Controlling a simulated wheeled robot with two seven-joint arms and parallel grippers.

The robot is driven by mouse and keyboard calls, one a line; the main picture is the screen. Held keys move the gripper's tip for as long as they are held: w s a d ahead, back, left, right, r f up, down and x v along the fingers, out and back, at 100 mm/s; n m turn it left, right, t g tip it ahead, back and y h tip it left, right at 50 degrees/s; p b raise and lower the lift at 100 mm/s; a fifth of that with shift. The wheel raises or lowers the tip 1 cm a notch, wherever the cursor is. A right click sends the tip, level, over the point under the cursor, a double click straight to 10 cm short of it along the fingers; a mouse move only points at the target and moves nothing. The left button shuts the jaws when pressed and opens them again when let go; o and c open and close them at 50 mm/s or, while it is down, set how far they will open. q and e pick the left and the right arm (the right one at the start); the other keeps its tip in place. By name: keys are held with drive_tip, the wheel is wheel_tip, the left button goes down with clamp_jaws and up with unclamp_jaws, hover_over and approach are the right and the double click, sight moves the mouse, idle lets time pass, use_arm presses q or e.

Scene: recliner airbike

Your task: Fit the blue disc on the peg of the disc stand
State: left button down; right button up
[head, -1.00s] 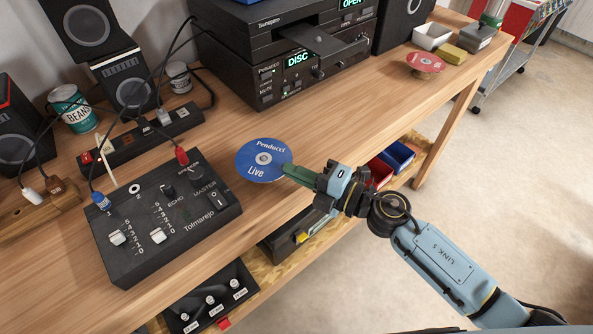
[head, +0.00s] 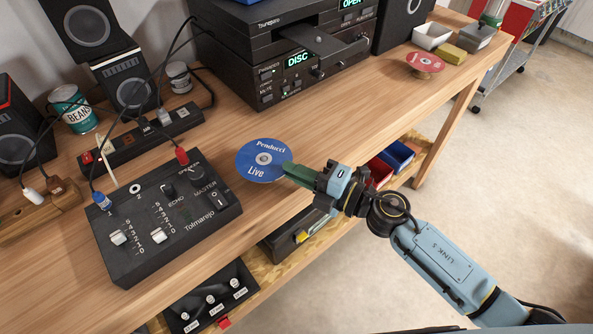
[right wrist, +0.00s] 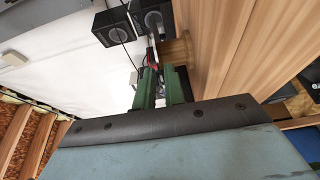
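The blue disc (head: 263,159), marked "Penducci Live", is flat and label up near the front edge of the bench, right of the mixer. A pale ring with a small dark middle shows at its centre. No stand can be seen under it, and I cannot tell whether a peg is in its hole. My right gripper (head: 290,172) is at the disc's right edge, its green fingers overlapping the rim. In the right wrist view its fingers (right wrist: 160,88) stand apart with a gap between them. My left gripper is not in view.
The black mixer (head: 165,217) with plugged cables is left of the disc. A disc player (head: 290,75) with its tray out stands behind. A red disc (head: 425,61) sits on a small base at the back right. The bench between (head: 345,115) is clear.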

drive_tip(key=shift+d, duration=0.1)
idle(0.3)
drive_tip(key=shift+v, duration=1.7)
drive_tip(key=o, duration=0.6)
drive_tip(key=shift+b+v, duration=0.85)
drive_tip(key=shift+v, duration=5.85)
drive_tip(key=shift+f, duration=0.1)
